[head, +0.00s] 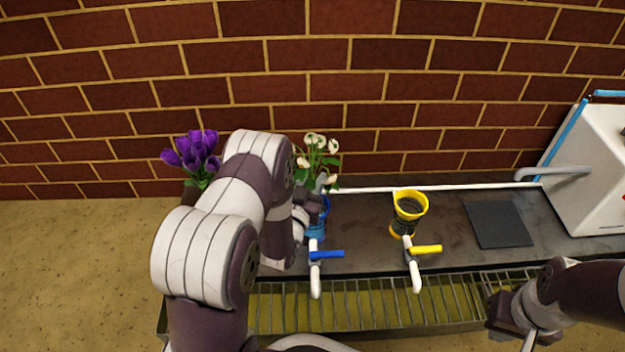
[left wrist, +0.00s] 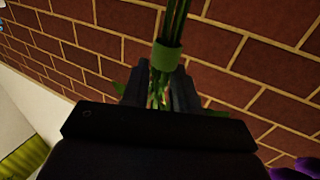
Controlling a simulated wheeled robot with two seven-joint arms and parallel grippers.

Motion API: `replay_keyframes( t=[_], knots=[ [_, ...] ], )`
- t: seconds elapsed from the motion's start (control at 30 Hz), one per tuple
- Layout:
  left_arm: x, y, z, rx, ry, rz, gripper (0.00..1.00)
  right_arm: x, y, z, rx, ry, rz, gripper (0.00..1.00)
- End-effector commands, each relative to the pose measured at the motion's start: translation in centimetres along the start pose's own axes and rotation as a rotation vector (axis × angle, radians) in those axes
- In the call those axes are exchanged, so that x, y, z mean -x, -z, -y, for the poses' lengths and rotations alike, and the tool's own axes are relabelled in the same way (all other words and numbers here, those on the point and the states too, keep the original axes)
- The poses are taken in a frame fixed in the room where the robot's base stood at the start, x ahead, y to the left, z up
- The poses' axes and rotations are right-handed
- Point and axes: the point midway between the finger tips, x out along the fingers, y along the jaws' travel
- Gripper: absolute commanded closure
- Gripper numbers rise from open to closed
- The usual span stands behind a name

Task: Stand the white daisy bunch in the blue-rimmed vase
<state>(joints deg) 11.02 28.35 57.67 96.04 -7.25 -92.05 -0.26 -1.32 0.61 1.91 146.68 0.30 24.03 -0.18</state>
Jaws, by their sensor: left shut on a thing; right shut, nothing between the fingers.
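The white daisy bunch (head: 318,150) shows in the head view with pale heads and green leaves, upright above the blue-rimmed vase (head: 319,232). My left gripper (head: 316,205) is beside and in front of the bunch, covering part of the vase. In the left wrist view, its dark fingers (left wrist: 160,88) are shut on the green stems (left wrist: 176,20), close to a green band (left wrist: 166,58). The stem ends run out of that view, so I cannot tell whether they are inside the vase. My right gripper (head: 522,328) is shut and empty at the lower right.
A yellow vase (head: 409,208) stands to the right. A blue-handled tap (head: 316,262) and a yellow-handled tap (head: 414,262) stand in front. Purple tulips (head: 191,152) are at the left. A dark square mat (head: 497,224) lies bare near a white slanted unit (head: 590,170).

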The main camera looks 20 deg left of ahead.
Motion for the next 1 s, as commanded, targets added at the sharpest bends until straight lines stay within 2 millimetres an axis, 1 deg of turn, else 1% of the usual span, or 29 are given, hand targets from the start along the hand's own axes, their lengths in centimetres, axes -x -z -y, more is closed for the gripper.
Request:
replay_keyframes(
  t=[0.73, 0.93, 0.97, 1.0],
  knots=[
    [-0.02, -0.91, 0.00, 0.000, 0.000, -0.001, 1.00, -0.68, -0.08, 0.00, 0.000, 0.000, 0.000, 1.00],
    [-0.02, -0.86, 0.00, 0.000, 0.000, -0.001, 1.00, -0.64, -0.08, 0.00, 0.000, 0.000, 0.000, 1.00],
    [-0.02, -0.86, 0.00, 0.000, 0.000, -0.001, 0.68, -0.64, -0.08, 0.00, 0.000, 0.000, 0.000, 1.00],
    [-0.02, -0.86, 0.00, 0.000, 0.000, -0.001, 0.55, -0.64, -0.08, 0.00, 0.000, 0.000, 0.000, 1.00]
  ],
)
